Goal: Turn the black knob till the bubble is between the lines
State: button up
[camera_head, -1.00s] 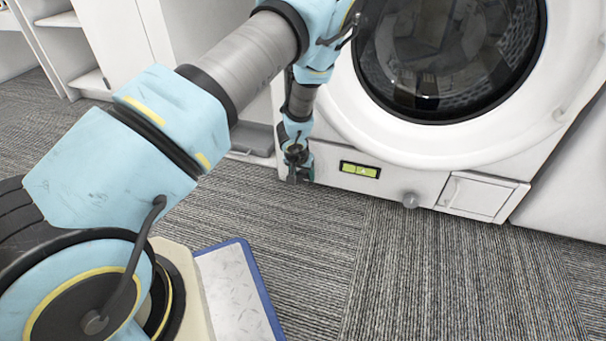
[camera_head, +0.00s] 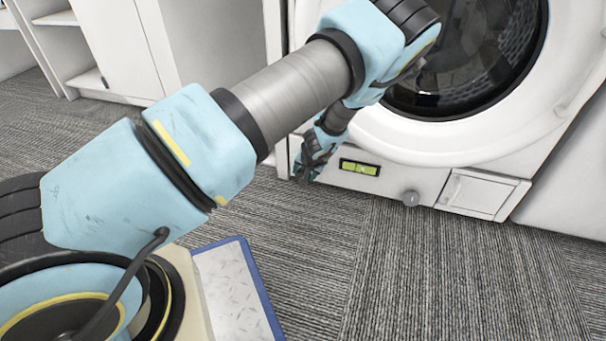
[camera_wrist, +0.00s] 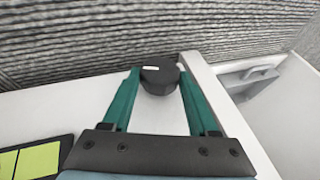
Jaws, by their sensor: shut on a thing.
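The black knob (camera_wrist: 160,78), with a white mark on its top, is on the lower left of the washing machine's white front. My gripper (camera_wrist: 159,77) has its green fingers on either side of the knob and is shut on it. In the head view my gripper (camera_head: 303,170) is at the machine's lower left corner and hides the knob. The yellow-green level vial (camera_head: 360,168) sits in a black frame right of my gripper. Part of the vial (camera_wrist: 38,160) shows at the lower left of the wrist view. I cannot clearly tell where the bubble is against the lines.
A grey round knob (camera_head: 410,198) and a square white flap (camera_head: 482,194) are further right on the machine's front. The round dark door (camera_head: 462,60) is above. White shelves (camera_head: 50,40) stand at the far left. The carpet before the machine is clear.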

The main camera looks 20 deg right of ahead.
jog(key=t+y, duration=0.1)
jog(key=b, duration=0.1)
jog(key=t+y, duration=0.1)
jog(key=shift+s+d+f+m+t+y, duration=0.3)
jog(key=shift+f+m, duration=0.05)
jog(key=shift+m, duration=0.05)
jog(key=t+y+b, duration=0.2)
jog(key=shift+s+d+f+m+t+b, duration=0.1)
jog(key=shift+d+f+m+t+b, duration=0.05)
jog(key=shift+f+m+t+b, duration=0.2)
jog(key=t+y+b, duration=0.1)
jog(key=m+t+y+b, duration=0.1)
jog(key=t+b, duration=0.1)
jog(key=shift+f, duration=0.25)
jog(key=shift+m+t+y+b, duration=0.55)
jog(key=shift+t+y, duration=0.05)
jog(key=shift+t, duration=0.35)
jog(key=o, duration=1.3)
jog(key=shift+o, duration=0.2)
